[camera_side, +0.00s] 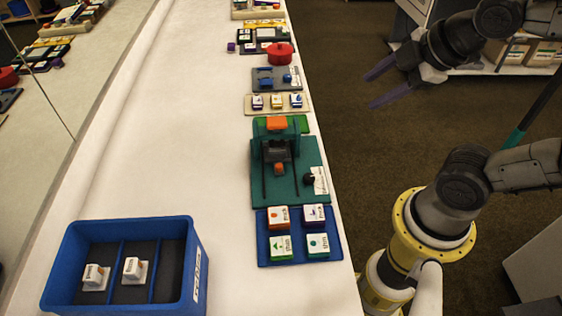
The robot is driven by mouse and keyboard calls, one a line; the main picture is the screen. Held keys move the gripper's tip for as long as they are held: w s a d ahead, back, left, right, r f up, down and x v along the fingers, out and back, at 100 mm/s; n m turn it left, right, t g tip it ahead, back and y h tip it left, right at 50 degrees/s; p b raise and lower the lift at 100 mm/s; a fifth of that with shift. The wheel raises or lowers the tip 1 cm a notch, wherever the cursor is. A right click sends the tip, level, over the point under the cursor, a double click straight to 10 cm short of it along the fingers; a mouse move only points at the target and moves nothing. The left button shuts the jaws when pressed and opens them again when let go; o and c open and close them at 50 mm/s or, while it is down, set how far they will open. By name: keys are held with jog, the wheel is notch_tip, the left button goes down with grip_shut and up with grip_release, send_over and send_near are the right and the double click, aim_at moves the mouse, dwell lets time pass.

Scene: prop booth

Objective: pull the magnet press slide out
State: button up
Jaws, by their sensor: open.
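The magnet press (259,185) is a dark green unit on the white bench. It has a green upright frame with an orange block on top and a dark grey block inside. A small orange piece shows just in front of the dark block, between two dark rails on the base. I cannot tell for sure which part is the slide or how far out it sits. A black knob and a white label are at the base's right side. My gripper (371,92) is open and empty, with purple fingers, right of the bench over the floor, apart from the press.
A blue tray (262,258) with several labelled blocks lies just in front of the press. A blue divided bin (180,230) holding two white pieces stands at front left. Behind the press are a beige tray (280,110) and a red pot (280,54). The bench's left-middle is clear.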

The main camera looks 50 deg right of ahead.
jog(key=w+n, duration=0.4)
jog(key=n, duration=0.4)
jog(key=n+g, duration=0.3)
jog(key=n, duration=1.5)
send_over(280, 166)
jog(key=s, duration=0.6)
notch_tip(280, 166, down, 15)
jog(key=shift+y, duration=0.3)
jog(key=shift+w+x, duration=0.2)
jog(key=shift+x, duration=3.15)
jog(key=shift+w+x, duration=0.2)
jog(key=shift+x, duration=3.15)
jog(key=shift+r, duration=0.15)
grip_shut()
